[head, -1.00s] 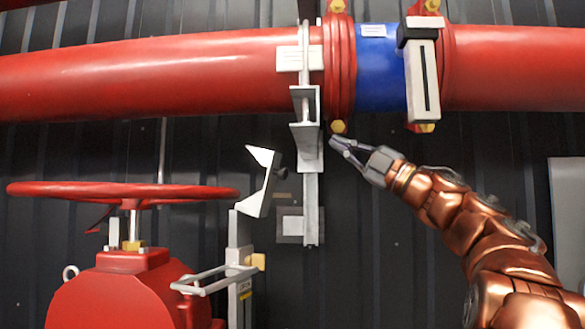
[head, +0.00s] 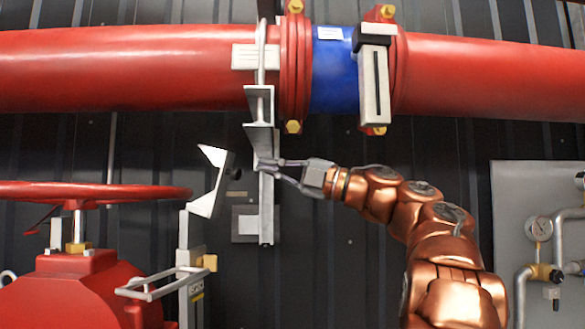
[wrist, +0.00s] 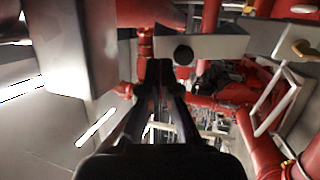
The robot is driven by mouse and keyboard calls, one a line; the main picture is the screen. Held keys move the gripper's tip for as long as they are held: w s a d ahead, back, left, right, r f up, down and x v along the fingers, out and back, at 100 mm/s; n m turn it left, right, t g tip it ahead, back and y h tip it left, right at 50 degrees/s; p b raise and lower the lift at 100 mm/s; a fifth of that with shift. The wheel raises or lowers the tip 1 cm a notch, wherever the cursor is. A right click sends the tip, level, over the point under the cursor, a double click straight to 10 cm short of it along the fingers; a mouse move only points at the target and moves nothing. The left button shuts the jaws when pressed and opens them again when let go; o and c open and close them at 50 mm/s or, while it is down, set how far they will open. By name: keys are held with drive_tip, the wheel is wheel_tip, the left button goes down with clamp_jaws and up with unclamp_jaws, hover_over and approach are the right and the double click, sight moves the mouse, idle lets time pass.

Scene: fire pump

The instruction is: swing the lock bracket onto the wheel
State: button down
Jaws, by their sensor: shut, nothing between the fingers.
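The lock bracket (head: 207,182) is a pale metal angled plate with a black knob on its right side, standing tilted on an upright post. The red handwheel (head: 95,192) lies flat at the left above a red valve body, and the bracket stands apart from its right rim. My gripper (head: 262,165) is shut and empty, pointing left, to the right of the bracket with a gap between them. In the wrist view the closed fingertips (wrist: 160,66) are just below a pale plate (wrist: 215,46) with a black round knob, which looks like the bracket. I cannot make out the wheel clearly there.
A metal pipe support (head: 266,205) hangs by my fingertips; I cannot tell whether they touch. The red pipe (head: 130,68) with a blue section crosses above. A looped metal handle (head: 160,283) juts out below the bracket. A grey panel with gauge (head: 510,200) stands at right.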

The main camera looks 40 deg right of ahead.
sight(233, 157)
drive_tip(key=shift+p+x, duration=0.6)
drive_tip(key=shift+x, duration=2.25)
